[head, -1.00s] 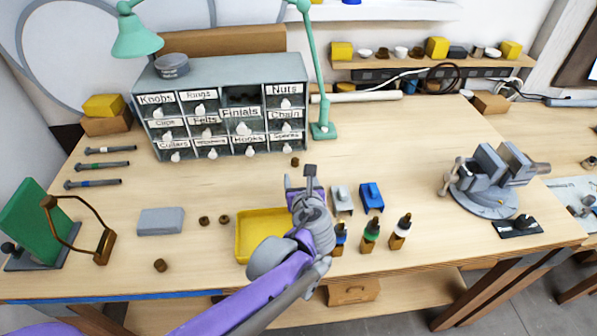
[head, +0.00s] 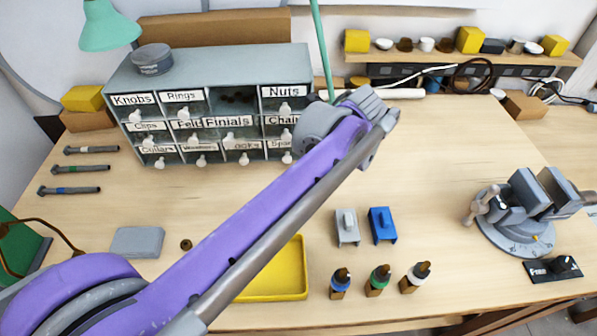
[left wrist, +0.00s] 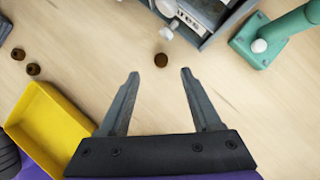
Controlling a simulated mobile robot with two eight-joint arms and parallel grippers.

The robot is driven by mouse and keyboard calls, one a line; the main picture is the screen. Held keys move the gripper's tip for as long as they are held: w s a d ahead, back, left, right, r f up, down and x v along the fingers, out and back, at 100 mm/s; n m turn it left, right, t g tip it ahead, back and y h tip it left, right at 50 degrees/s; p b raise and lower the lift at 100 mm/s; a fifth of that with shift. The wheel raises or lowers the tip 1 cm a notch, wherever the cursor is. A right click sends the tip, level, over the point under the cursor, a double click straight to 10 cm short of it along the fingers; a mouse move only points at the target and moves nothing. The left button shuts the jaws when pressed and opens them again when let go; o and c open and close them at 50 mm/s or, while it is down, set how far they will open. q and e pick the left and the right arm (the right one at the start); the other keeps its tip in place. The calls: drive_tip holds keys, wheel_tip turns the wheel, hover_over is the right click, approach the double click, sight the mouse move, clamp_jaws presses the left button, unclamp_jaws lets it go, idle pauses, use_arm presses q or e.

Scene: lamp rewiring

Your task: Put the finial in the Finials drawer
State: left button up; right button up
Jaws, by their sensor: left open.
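A small round brown piece (left wrist: 160,60), which looks like the finial, lies on the table in the left wrist view. My left gripper (left wrist: 160,73) is open, with the piece just beyond and between its fingertips, not gripped. In the head view my arm hides the piece, and the fingers cannot be made out. My right gripper is not in view.
The green lamp's base (left wrist: 262,42) stands close to the cabinet. A yellow tray (head: 285,275), a grey block (head: 137,242) and another small brown piece (head: 186,244) lie nearer the front. Several bottles and a vise (head: 520,205) are on the right.

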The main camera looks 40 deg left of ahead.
use_arm(q)
drive_tip(key=x, duration=0.7)
drive_tip(key=shift+d+f, duration=0.1)
clamp_jaws()
